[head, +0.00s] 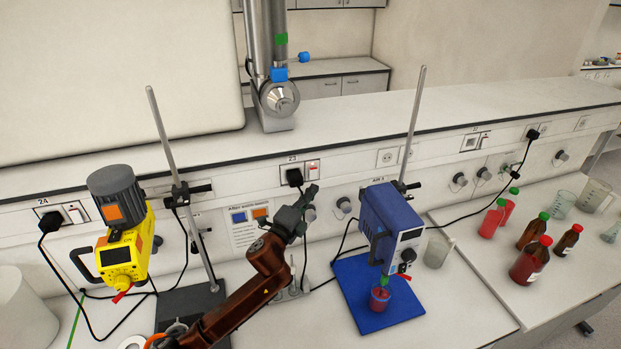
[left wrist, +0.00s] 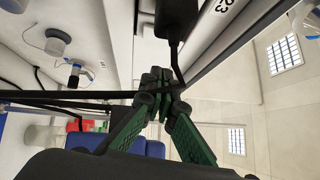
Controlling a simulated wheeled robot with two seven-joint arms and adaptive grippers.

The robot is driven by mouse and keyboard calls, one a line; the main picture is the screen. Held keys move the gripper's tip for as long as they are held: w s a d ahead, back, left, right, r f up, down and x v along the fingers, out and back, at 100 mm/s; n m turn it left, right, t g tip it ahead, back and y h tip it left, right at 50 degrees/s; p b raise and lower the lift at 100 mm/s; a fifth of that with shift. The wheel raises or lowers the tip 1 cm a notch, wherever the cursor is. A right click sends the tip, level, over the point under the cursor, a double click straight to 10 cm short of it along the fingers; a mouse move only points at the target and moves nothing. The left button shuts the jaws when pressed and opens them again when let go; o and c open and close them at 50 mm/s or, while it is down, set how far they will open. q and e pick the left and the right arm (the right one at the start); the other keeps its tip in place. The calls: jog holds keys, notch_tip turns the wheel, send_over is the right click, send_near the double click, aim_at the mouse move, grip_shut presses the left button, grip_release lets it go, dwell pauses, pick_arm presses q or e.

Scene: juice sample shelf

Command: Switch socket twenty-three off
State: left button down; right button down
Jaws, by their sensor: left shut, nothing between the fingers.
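Socket twenty-three (head: 288,168) is on the wall rail behind the bench, with its number 23 above it. A black plug (head: 294,178) sits in it, and a white rocker switch (head: 313,171) with some red showing is to the plug's right. My left gripper (head: 312,190) is shut and empty, with its tips just below the switch; I cannot tell whether they touch it. In the left wrist view its green fingers (left wrist: 157,82) come together beside the black plug (left wrist: 176,18) and its cable. The switch is not clear there. My right gripper is not in view.
A yellow stirrer (head: 124,250) on a stand is at the left, near socket 24 (head: 62,215). A blue stirrer (head: 392,228) stands over a blue base (head: 345,280) to the right. Red bottles (head: 530,258) and beakers are farther right. Cables hang below the rail.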

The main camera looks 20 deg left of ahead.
aim_at(317, 172)
pick_arm(q)
jog(key=w, duration=0.1)
jog(key=w+a, duration=0.1)
jog(key=w, duration=0.1)
jog(key=w+p, duration=0.1)
jog(key=w, duration=0.1)
jog(key=shift+a+r, duration=0.4)
jog(key=shift+w, duration=0.1)
